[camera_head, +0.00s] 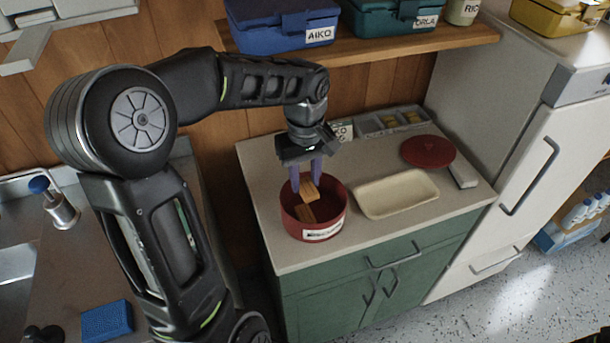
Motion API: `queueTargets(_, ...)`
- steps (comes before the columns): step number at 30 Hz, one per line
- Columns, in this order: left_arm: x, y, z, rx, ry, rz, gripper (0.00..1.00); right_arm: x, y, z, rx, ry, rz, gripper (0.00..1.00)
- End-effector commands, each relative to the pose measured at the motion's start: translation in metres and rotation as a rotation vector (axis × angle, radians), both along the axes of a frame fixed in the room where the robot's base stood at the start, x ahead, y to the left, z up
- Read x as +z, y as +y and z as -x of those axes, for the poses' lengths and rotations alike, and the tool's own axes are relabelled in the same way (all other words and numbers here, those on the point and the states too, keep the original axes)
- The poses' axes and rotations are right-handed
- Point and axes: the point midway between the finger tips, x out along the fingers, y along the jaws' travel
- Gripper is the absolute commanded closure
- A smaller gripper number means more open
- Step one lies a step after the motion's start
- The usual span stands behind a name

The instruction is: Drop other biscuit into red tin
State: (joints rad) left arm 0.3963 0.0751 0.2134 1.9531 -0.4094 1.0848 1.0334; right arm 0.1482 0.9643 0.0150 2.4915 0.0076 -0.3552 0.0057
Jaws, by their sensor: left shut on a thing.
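The red tin (335,218) stands open on the counter, with a white label on its front. One brown biscuit (306,213) lies inside it. My left gripper (307,180) points down over the tin and is shut on another biscuit (309,190), held at about the height of the tin's rim above the first one. The tin's red lid (428,151) lies apart at the back right of the counter. My right gripper is not in view.
An empty cream tray (397,193) lies right of the tin. A grey divided box (388,123) stands at the back against the wall. A shelf (400,45) with lunch boxes hangs above. A white fridge (520,170) stands at the right.

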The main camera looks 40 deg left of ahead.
Motion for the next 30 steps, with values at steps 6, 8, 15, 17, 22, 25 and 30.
queueTargets(6, 0.000, 0.000, 0.000, 0.000, 0.000, 0.000, 1.00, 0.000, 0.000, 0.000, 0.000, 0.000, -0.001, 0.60)
queueTargets(8, 0.000, 0.000, 0.000, 0.000, 0.000, 0.000, 0.68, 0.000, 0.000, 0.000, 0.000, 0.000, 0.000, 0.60)
queueTargets(15, 0.000, 0.000, 0.000, 0.000, 0.000, 0.000, 0.48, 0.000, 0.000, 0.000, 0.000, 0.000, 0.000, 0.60)
queueTargets(17, 0.000, 0.000, 0.000, 0.000, 0.000, 0.000, 0.43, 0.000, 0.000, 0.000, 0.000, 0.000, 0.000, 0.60)
queueTargets(22, 0.000, 0.000, 0.000, 0.000, 0.000, 0.000, 0.43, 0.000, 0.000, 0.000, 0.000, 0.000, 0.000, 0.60)
queueTargets(25, 0.000, 0.000, 0.000, 0.000, 0.000, 0.000, 0.43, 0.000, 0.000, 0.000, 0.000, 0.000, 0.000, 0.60)
queueTargets(30, 0.011, 0.000, -0.001, 0.001, -0.002, -0.001, 0.43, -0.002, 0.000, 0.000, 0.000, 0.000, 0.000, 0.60)
